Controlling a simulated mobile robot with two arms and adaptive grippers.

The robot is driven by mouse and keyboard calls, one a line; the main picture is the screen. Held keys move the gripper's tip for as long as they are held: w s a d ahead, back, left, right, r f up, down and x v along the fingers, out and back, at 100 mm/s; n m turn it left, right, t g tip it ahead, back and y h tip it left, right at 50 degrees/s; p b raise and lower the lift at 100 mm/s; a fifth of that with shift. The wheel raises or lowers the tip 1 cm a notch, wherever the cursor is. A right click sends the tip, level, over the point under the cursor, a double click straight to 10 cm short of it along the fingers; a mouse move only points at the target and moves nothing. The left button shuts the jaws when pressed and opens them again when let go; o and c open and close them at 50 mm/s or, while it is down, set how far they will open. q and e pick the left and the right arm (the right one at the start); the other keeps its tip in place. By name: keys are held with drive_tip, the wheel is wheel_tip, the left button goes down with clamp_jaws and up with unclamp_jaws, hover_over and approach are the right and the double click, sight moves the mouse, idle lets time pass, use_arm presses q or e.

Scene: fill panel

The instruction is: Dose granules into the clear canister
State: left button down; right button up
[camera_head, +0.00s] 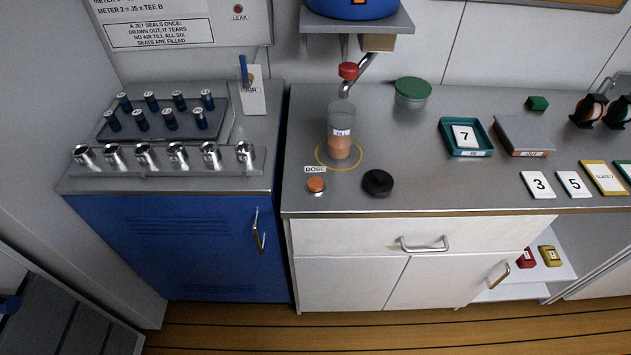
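The clear canister (342,121) stands upright inside a yellow ring on the grey counter. Orange granules (340,147) fill its lower part, and a small label is on its side. A red-capped spout (348,71) on a bent metal pipe is above the canister. An orange button (316,185) sits in front of it, below a "DOSE" label (315,169). A round black knob or lid (378,183) lies to the right of the button. Neither of my grippers shows clearly in the head view.
Left, a blue cabinet (185,250) carries a rack of dark jets (165,118) and a row of metal seats (176,152). Right are a green-lidded tub (412,92), a teal tray (466,151) with card 7, and number cards (538,185).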

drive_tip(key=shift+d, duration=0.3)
